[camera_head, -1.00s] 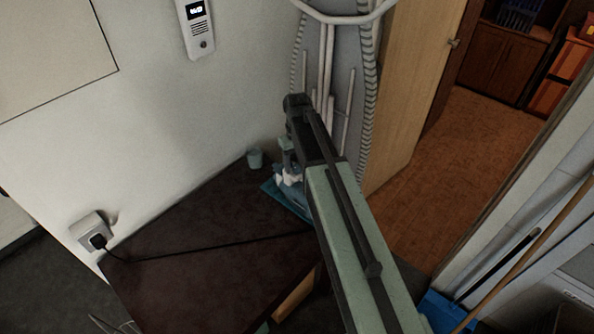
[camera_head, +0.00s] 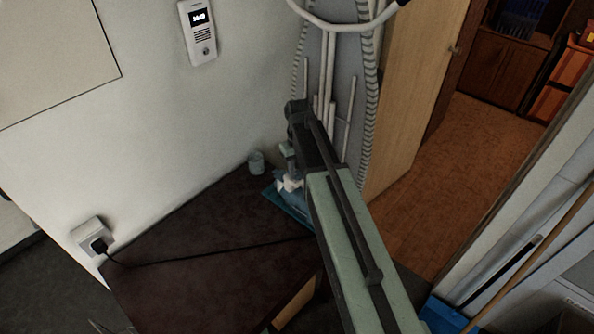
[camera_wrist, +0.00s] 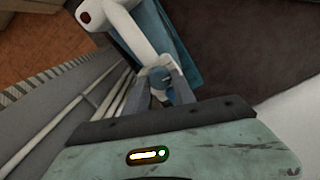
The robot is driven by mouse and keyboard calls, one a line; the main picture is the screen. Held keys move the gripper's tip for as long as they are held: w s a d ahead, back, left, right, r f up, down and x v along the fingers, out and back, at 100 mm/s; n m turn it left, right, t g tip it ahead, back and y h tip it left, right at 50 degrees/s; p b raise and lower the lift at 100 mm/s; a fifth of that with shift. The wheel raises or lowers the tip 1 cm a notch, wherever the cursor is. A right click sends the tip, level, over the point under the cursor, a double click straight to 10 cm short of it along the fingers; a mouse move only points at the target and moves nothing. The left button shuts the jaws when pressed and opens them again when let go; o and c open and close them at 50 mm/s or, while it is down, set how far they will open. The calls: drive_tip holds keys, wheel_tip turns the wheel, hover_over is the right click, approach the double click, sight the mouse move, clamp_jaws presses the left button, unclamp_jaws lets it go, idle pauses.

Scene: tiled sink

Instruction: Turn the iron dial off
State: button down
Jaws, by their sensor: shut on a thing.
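The iron (camera_head: 291,184), white and blue, rests on a blue base (camera_head: 283,208) at the far corner of the dark table, partly behind my arm. In the wrist view the iron's white handle (camera_wrist: 138,32) runs up to a red spot at its top, and the blue base (camera_wrist: 186,32) lies beside it. My gripper (camera_wrist: 160,90) has its two grey fingers closed on the iron's dial (camera_wrist: 158,79), a small pale and blue part between the tips. The dial's marking is hidden. In the head view the fingers are mostly hidden by the arm.
A dark table (camera_head: 190,260) carries a small cup (camera_head: 256,162) by the wall. A black cord runs from the wall socket (camera_head: 93,236) across the table. An open wooden door (camera_head: 415,100) is to the right.

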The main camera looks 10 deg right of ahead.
drive_tip(key=shift+d, duration=0.1)
drive_tip(key=n, duration=0.5)
drive_tip(key=shift+n, duration=0.4)
drive_tip(key=n, duration=0.6)
drive_tip(key=shift+s, duration=0.1)
idle(0.4)
drive_tip(key=c, duration=1)
unclamp_jaws()
drive_tip(key=shift+c, duration=0.2)
